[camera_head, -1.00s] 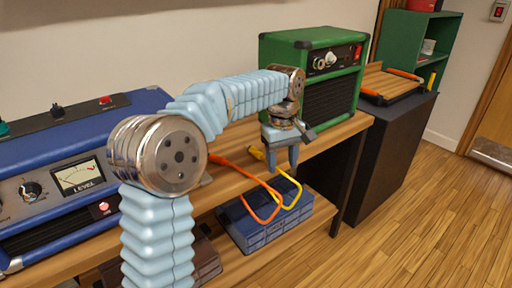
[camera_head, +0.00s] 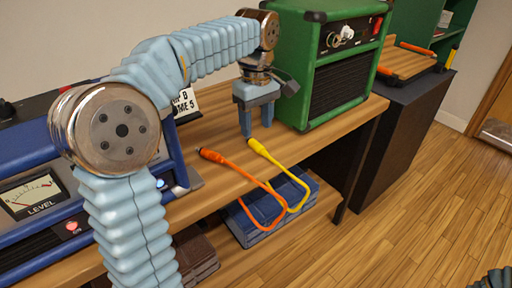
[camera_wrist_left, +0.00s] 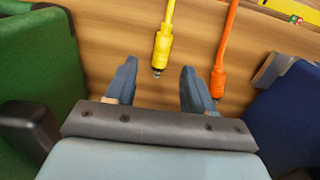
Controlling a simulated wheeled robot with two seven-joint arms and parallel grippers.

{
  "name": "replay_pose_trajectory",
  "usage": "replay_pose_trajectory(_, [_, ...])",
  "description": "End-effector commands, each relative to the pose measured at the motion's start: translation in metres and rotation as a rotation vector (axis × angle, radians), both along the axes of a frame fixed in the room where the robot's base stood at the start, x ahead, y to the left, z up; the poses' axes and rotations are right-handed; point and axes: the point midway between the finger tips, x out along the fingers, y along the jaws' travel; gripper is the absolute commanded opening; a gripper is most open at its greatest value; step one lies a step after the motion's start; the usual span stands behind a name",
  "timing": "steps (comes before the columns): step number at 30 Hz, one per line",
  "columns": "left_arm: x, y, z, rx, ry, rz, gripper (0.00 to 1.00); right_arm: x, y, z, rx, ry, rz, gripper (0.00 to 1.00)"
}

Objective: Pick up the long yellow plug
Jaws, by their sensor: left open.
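The yellow plug (camera_head: 258,147) lies on the wooden table top near its front edge, its yellow cable hanging over the edge. My left gripper (camera_head: 257,130) is open and empty, fingers pointing down, just behind the plug's metal tip. In the left wrist view the yellow plug (camera_wrist_left: 163,45) points toward the gap between the open fingers (camera_wrist_left: 159,72); its tip lies near the gap's middle. I cannot tell the fingers' exact height above the table. An orange plug (camera_head: 211,155) lies left of the yellow one, and right of it in the left wrist view (camera_wrist_left: 217,80).
A green amplifier (camera_head: 325,75) stands close to the right of my left gripper. A blue amplifier (camera_head: 90,215) with a level meter stands at left. A blue box (camera_head: 265,210) sits on the lower shelf below the hanging cables. A dark cabinet (camera_head: 405,130) stands further right.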

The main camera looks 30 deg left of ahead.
Motion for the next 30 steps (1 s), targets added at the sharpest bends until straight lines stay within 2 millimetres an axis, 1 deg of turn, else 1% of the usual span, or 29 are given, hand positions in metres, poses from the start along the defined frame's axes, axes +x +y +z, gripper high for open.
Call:
replay_pose_trajectory(2, [-0.001,0.000,-0.007,0.000,0.002,0.000,0.53,0.000,0.000,-0.001,0.000,0.000,0.000,0.00])
replay_pose_trajectory(6, [-0.002,0.000,-0.030,0.000,0.003,-0.001,0.53,0.000,0.000,-0.004,0.000,-0.001,0.000,0.00])
replay_pose_trajectory(10, [-0.002,0.001,-0.047,-0.001,0.001,0.000,0.53,0.000,0.000,-0.005,-0.001,0.000,-0.001,0.00])
replay_pose_trajectory(13, [-0.002,0.001,-0.053,0.000,0.000,0.000,0.53,0.000,0.000,-0.006,-0.001,0.000,-0.001,0.00])
replay_pose_trajectory(19, [-0.002,0.000,-0.053,0.000,-0.001,0.000,0.53,0.000,0.000,-0.005,-0.001,0.000,-0.001,0.00])
replay_pose_trajectory(27, [-0.002,0.000,-0.053,0.000,0.000,0.000,0.12,0.000,0.000,-0.005,-0.001,0.000,-0.001,0.00])
replay_pose_trajectory(29, [-0.002,0.000,-0.053,0.000,0.000,0.000,0.03,0.000,0.000,-0.005,-0.001,0.000,-0.001,0.00])
replay_pose_trajectory(30, [-0.002,0.000,-0.053,0.000,0.000,0.000,0.00,0.000,0.000,-0.005,-0.001,0.000,-0.001,0.00])
